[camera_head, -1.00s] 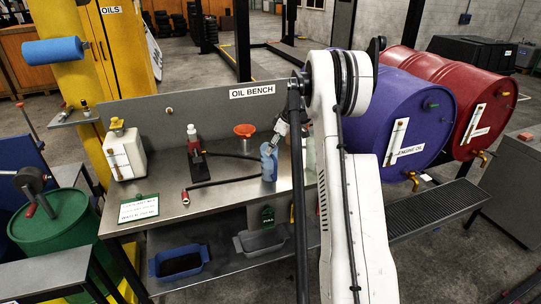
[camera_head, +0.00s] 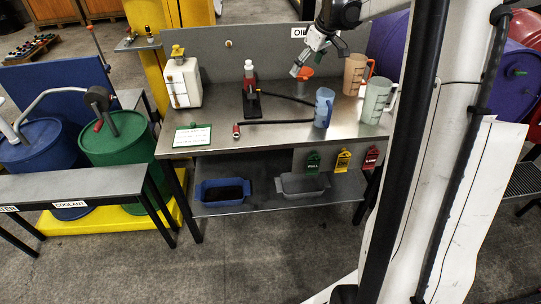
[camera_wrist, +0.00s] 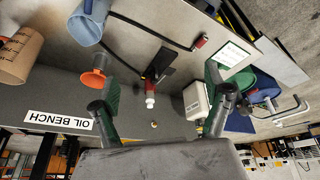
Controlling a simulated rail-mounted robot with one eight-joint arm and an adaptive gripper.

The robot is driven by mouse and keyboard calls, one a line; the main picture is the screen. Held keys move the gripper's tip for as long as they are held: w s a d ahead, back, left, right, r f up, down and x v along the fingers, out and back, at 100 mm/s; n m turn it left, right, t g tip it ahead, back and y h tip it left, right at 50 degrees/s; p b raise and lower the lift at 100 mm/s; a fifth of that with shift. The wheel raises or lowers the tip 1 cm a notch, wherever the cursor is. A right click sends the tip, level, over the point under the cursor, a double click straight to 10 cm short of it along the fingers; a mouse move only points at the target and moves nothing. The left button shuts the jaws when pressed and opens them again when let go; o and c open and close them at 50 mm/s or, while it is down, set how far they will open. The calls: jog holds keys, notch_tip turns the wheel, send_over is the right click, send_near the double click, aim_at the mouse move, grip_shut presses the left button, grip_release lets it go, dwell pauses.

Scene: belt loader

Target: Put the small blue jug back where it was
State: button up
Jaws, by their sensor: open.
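An orange jug (camera_head: 356,74) and a pale green jug (camera_head: 376,101) stand right of the blue one. An orange funnel (camera_head: 305,73) is behind it. A red-and-black tool (camera_head: 250,95) and a white canister (camera_head: 182,82) stand left. The bench's front left holds a card (camera_head: 192,136).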

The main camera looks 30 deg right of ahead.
jog(key=s+a+r+m+t, duration=0.1)
jog(key=s+a+r, duration=0.2)
jog(key=s+a, duration=0.55)
jog(key=s+a+r+m, duration=0.1)
jog(key=s+a+r, duration=0.3)
jog(key=a, duration=0.7)
jog(key=s+a+f+t, duration=0.1)
jog(key=s+a+f, duration=0.2)
jog(key=s, duration=0.6)
jog(key=s+a+f+m, duration=0.1)
jog(key=s+a+f, duration=0.3)
jog(key=s+a, duration=0.3)
jog(key=s, duration=0.3)
jog(key=shift+a+t+h, duration=0.25)
jog(key=shift+t+h, duration=0.15)
jog(key=shift+f, duration=0.1)
notch_tip(320, 180, down, 6)
jog(key=b, duration=0.6)
jog(key=shift+f, duration=0.15)
